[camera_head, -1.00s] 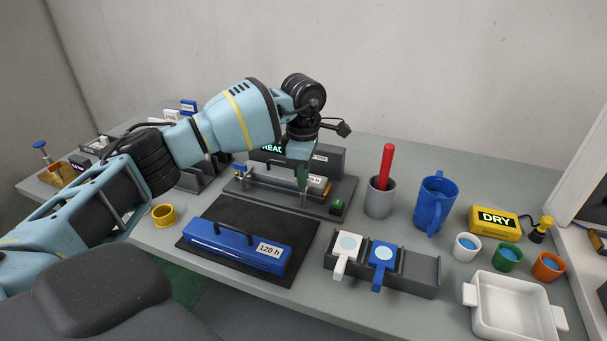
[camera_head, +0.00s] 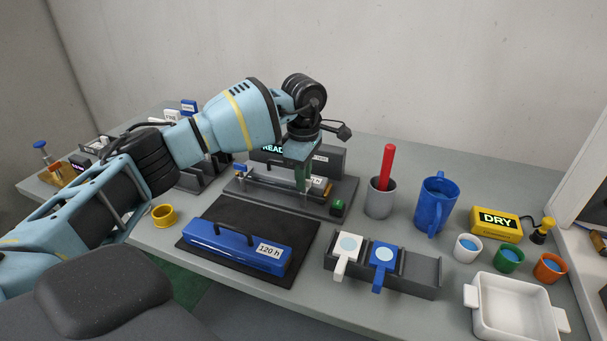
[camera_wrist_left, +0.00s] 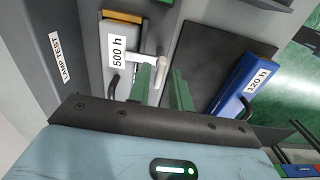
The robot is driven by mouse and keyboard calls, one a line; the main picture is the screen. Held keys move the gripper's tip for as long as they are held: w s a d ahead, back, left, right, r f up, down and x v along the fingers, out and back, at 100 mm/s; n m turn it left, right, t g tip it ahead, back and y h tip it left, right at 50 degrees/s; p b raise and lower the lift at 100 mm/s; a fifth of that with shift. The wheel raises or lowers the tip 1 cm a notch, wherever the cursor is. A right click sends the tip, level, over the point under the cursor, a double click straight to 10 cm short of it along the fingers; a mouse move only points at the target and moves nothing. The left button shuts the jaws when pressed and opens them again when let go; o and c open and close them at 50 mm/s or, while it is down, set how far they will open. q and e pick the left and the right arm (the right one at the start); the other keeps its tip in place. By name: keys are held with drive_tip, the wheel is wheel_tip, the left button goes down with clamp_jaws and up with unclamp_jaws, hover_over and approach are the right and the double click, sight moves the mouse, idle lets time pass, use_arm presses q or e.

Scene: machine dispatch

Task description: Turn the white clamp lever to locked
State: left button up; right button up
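The white clamp lever (camera_wrist_left: 128,58) shows in the left wrist view beside the 500 h block (camera_wrist_left: 117,35), with a pale upright part (camera_wrist_left: 161,72) at its end. In the head view it is mostly hidden behind my left gripper (camera_head: 303,182). That gripper points down over the clamp fixture (camera_head: 325,203). In the left wrist view its two green fingers (camera_wrist_left: 162,92) stand apart, with the pale upright part between or just beyond them. I cannot tell whether they touch it. My right gripper is not in view.
A blue 120 h block (camera_head: 232,247) lies on a black mat (camera_head: 285,212) in front. A grey cup (camera_head: 379,200) with a red rod and a blue jug (camera_head: 435,205) stand to the right. A dark panel (camera_head: 328,160) stands behind the fixture.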

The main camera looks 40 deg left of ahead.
use_arm(q)
drive_tip(key=shift+o, duration=0.7)
drive_tip(key=shift+r, duration=3.9)
